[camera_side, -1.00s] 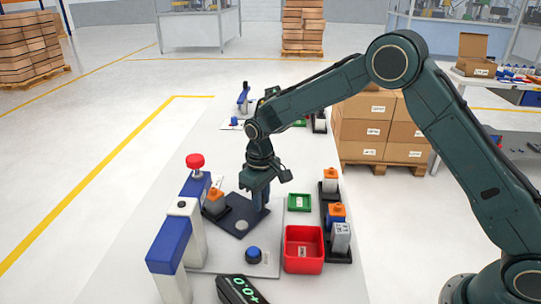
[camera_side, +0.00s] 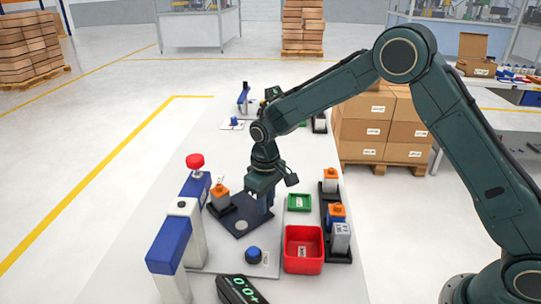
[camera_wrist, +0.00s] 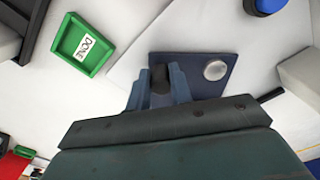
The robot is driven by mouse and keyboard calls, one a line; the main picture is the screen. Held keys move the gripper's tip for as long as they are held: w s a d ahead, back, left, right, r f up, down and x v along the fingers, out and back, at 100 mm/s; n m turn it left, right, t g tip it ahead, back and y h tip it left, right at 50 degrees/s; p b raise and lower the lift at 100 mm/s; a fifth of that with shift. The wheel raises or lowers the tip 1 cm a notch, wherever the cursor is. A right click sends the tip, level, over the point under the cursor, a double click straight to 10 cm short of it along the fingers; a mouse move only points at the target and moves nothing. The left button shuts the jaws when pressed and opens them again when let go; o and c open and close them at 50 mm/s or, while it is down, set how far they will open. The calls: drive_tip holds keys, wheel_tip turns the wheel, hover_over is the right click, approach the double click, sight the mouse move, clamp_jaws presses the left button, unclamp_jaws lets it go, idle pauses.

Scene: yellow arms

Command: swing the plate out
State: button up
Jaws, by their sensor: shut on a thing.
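The dark blue plate (camera_side: 231,222) with a round silver disc lies low between the blue and white stand (camera_side: 197,195) and the green tray (camera_side: 299,203). An orange-topped part (camera_side: 220,195) in a black holder sits at the plate's far left corner. My gripper (camera_side: 264,205) is down at the plate's right side. In the wrist view the fingers of my gripper (camera_wrist: 160,85) are shut around a black upright handle (camera_wrist: 160,74) at one end of the plate (camera_wrist: 222,88). The plate's near edge is hidden by my gripper in the wrist view.
A red bin (camera_side: 303,262) and a black rack (camera_side: 345,253) with orange-topped and grey parts stand to the right. A blue button (camera_side: 254,254) and a dark display (camera_side: 240,291) are in front.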

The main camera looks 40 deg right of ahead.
drive_tip(key=shift+o, duration=0.5)
drive_tip(key=shift+s+a, duration=0.35)
drive_tip(key=shift+s, duration=0.5)
drive_tip(key=shift+o, duration=0.2)
drive_tip(key=shift+s+a, duration=0.15)
drive_tip(key=shift+s, duration=0.1)
drive_tip(key=shift+s+a, duration=0.2)
drive_tip(key=shift+s, duration=0.1)
drive_tip(key=shift+c, duration=0.7)
drive_tip(key=shift+s, duration=0.4)
drive_tip(key=shift+s+a, duration=0.3)
drive_tip(key=shift+s, duration=0.5)
